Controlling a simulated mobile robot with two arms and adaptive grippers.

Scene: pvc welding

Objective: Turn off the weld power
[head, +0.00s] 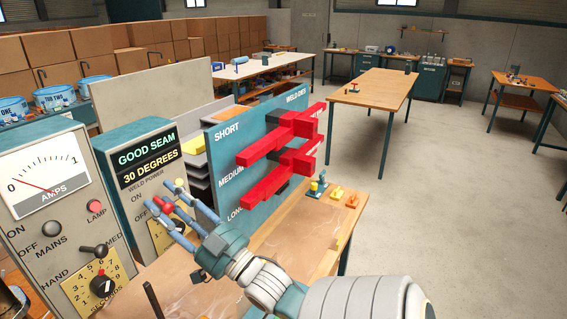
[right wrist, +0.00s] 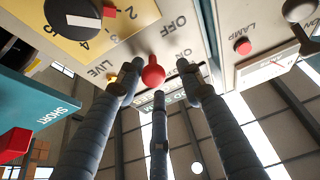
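The control box (head: 150,160) with the "WELD POWER" label stands at the left of the head view, its display reading "GOOD SEAM 30 DEGREES". Its red switch knob (right wrist: 153,72) shows in the right wrist view, near the "OFF" and "ON" marks; the knob's exact setting is hard to tell. My right gripper (head: 170,205) is in front of this panel. In the right wrist view its three fingers (right wrist: 157,85) are spread around the red knob, with gaps between fingertips and knob. The fingers partly hide the panel's lower face in the head view. My left gripper is not in view.
A grey meter box (head: 60,215) with AMPS dial, mains switch and seconds dial (head: 103,285) stands close left. A teal board (head: 228,165) with red bars (head: 280,155) stands close right. Small coloured parts (head: 336,192) lie on the bench. Open floor lies beyond.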

